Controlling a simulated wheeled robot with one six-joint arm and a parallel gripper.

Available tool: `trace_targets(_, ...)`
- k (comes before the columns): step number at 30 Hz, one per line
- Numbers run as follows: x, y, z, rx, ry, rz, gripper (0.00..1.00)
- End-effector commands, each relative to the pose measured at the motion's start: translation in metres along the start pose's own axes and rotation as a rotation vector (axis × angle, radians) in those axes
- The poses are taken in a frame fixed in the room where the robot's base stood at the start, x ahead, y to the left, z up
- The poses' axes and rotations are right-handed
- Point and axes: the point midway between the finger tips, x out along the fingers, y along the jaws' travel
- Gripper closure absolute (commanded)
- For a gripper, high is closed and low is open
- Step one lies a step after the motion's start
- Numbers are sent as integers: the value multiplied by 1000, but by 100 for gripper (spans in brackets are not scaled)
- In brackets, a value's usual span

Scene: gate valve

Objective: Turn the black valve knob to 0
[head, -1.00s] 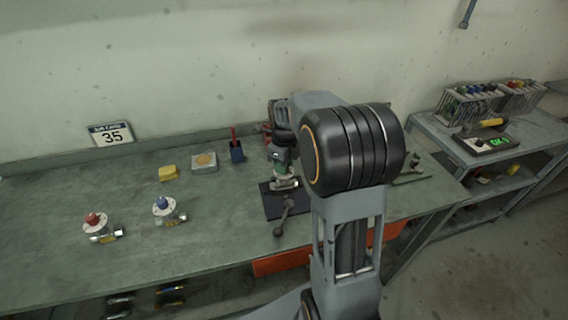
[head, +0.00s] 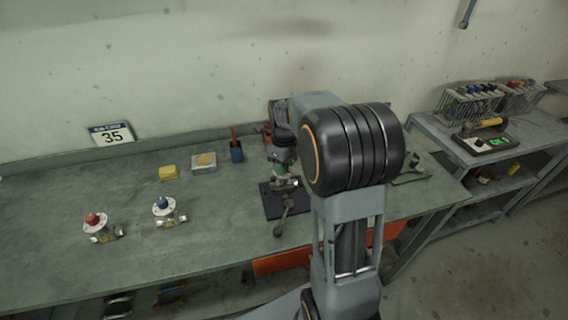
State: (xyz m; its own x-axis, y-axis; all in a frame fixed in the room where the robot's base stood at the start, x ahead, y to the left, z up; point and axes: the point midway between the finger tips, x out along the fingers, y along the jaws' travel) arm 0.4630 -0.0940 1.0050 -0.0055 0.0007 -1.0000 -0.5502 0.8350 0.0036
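My arm rises in front of the bench, and its wrist reaches down behind the black elbow. My gripper (head: 284,172) is at the lower end of the wrist, just above a small vise-like fixture (head: 285,205) on a dark mat (head: 270,208). The gripper's fingers are too small and blurred to tell open from shut. No black knob can be made out; the spot under the gripper is covered by it. A red-knobbed valve (head: 95,222) and a blue-knobbed valve (head: 163,207) stand on the left of the bench, clear of the gripper.
A shelf unit (head: 437,128) with racks stands at right. The bench's middle left is open.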

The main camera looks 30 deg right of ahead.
Motion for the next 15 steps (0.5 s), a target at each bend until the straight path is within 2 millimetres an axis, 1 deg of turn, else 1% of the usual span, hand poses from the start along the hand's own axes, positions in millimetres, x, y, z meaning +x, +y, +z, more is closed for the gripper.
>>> trace_targets(1, 0, 0, 0, 0, -1, -1, 58)
trace_targets(6, -1, 0, 0, 0, -2, -2, 44)
trace_targets(12, -1, -1, 1, 0, -4, -3, 44)
trace_targets(15, -6, -1, 1, 0, -5, -4, 44)
